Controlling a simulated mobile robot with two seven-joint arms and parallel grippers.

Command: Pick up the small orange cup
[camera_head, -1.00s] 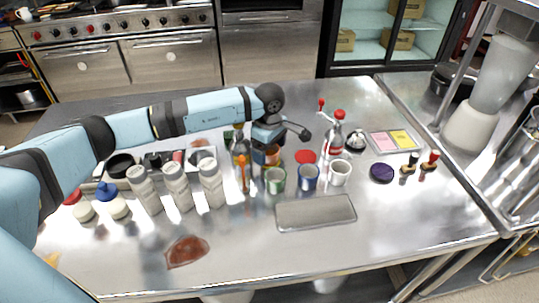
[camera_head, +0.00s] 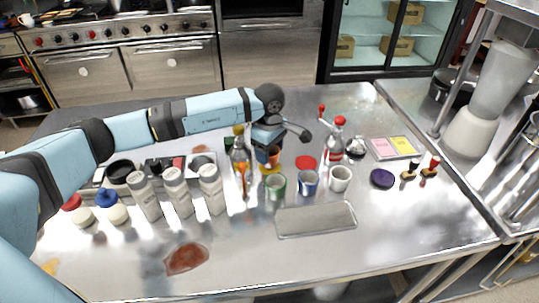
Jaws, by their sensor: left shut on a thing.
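The small orange cup (camera_head: 270,154) is at the middle of the steel counter, behind the green cup (camera_head: 276,184). My left gripper (camera_head: 266,147) comes down over it from above and is shut on it. The gripper's body and the bottle to the left hide part of the cup, and the fingertips are hard to make out. A yellow disc (camera_head: 271,169) shows on the counter just below the cup. My right gripper is not in view.
A blue cup (camera_head: 308,182) and a white cup (camera_head: 340,178) stand right of the green cup. A bottle (camera_head: 240,157) stands close left of the gripper. Several pale bottles (camera_head: 177,191) stand further left. A grey tray (camera_head: 316,219) lies in front. The front right counter is clear.

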